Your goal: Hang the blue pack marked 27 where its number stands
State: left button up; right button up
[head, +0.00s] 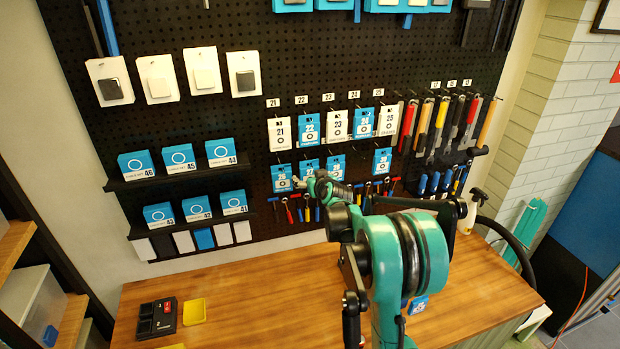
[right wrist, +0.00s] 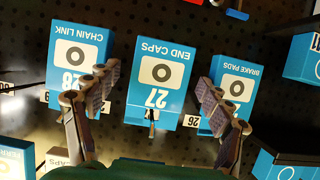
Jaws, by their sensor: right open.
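The blue and white pack marked 27, END CAPS (right wrist: 157,80), shows upside down in the right wrist view. A hook tip stands out at its number end, and it appears to hang on the pegboard. My right gripper (right wrist: 154,92) is open, with one finger on each side of this pack and no clear grip on it. In the head view my right gripper (head: 318,183) is at the lower row of hanging packs, partly covering them. The number tag behind pack 27 is hidden. My left gripper is not in view.
Pack 28, CHAIN LINK (right wrist: 75,55), and a BRAKE PADS pack (right wrist: 237,82) hang close on either side, beside the fingers. A tag 26 (right wrist: 191,121) shows. Tools (head: 440,125) hang to the right. A black tray (head: 157,318) sits on the wooden bench (head: 250,290).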

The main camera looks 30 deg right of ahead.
jog(key=v, duration=1.1)
jog(key=s+a+f+n+g+y+b, duration=0.1)
jog(key=s+a+f+b, duration=0.5)
jog(key=a+f+b, duration=0.25)
jog(key=s+a+f+n+g+y+b, duration=0.1)
jog(key=s+a+f+g+y+b, duration=0.1)
jog(key=s+a+f+b, duration=0.45)
pick_arm(q)
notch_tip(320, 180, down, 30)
jog(key=b, duration=1.5)
pick_arm(e)
jog(key=s+a+f+g, duration=0.1)
jog(key=s+a+f, duration=0.4)
jog(key=s+f, duration=0.3)
jog(key=s+a+f+g, duration=0.2)
jog(key=s+a+f, duration=0.3)
jog(key=s+f, duration=0.4)
notch_tip(320, 180, down, 6)
jog(key=shift+a+f+n, duration=0.1)
jog(key=shift+a+n, duration=0.1)
jog(key=shift+n, duration=0.1)
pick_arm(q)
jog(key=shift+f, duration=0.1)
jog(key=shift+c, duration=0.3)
pick_arm(e)
jog(key=shift+c, duration=0.4)
